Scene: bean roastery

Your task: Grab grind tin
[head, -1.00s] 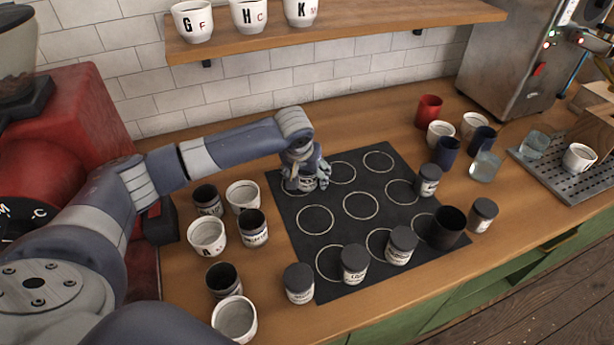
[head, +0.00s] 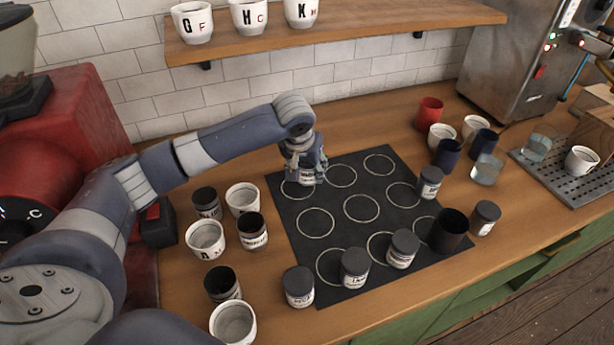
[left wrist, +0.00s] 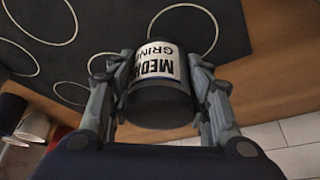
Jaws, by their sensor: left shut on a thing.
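The grind tin (left wrist: 160,85) shows in the left wrist view as a dark-lidded tin with a white label reading "MED..." and "GRIN...". My left gripper (left wrist: 158,100) is shut on it, with one finger on each side. In the head view my left gripper (head: 306,172) is over the back left circle of the black mat (head: 338,205). The tin (head: 304,177) is mostly hidden there by the fingers. I cannot tell whether its base touches the mat. My right gripper is not in view.
Dark-lidded tins (head: 355,267) stand along the mat's front edge, with a black cup (head: 449,231) near the right corner. Several cups and tins (head: 205,238) stand left of the mat. A red cup (head: 430,112) and others stand at the back right. The mat's middle circles are empty.

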